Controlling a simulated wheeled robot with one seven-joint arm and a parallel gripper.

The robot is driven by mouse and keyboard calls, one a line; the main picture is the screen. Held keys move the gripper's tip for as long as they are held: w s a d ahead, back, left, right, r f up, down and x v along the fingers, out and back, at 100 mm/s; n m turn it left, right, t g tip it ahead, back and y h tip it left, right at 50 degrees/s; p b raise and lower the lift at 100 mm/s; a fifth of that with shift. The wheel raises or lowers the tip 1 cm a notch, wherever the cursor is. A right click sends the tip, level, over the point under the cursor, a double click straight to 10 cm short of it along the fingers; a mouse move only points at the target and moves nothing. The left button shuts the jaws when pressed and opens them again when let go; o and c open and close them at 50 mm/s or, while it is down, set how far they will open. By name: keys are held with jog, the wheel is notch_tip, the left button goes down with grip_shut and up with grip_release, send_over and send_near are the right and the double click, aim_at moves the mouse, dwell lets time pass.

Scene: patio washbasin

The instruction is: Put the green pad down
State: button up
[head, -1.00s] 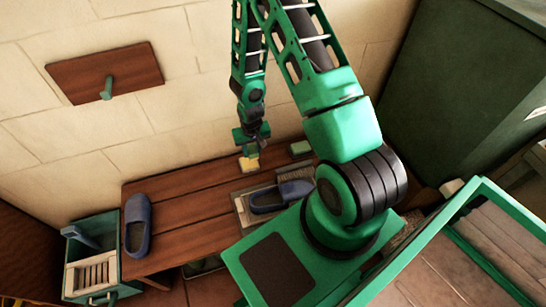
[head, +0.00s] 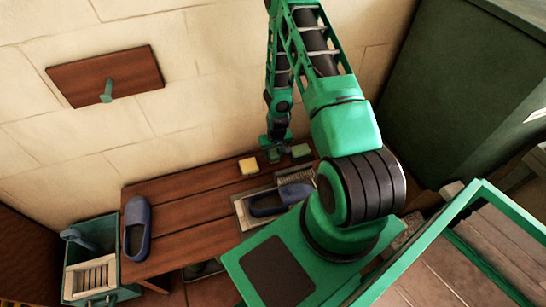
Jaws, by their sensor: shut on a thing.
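My gripper (head: 275,146) hangs over the back of the wooden bench, between the yellow block and a pale green block. It is shut on a small green pad (head: 273,156), which is hard to tell apart from my green gripper at this size. I cannot tell whether the pad touches the bench (head: 180,198). The yellow block (head: 248,165) lies to the left of my gripper. The pale green block (head: 301,150) lies to its right, near the wall.
A tray (head: 240,212) on the bench holds a blue slipper (head: 282,199). Another blue slipper (head: 137,229) stands at the bench's left end. A teal crate (head: 90,265) is at lower left. A wooden plaque with a peg (head: 105,80) is on the wall. The bench middle is clear.

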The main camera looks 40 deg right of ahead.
aim_at(275, 157)
jog(key=shift+f, duration=0.65)
jog(key=o, duration=0.9)
jog(key=shift+f, duration=0.1)
jog(key=r, duration=0.3)
jog(key=s+r, duration=0.1)
jog(key=r, duration=0.7)
jog(key=shift+s+a, duration=0.25)
jog(key=shift+s+r, duration=0.15)
jog(key=shift+r, duration=0.4)
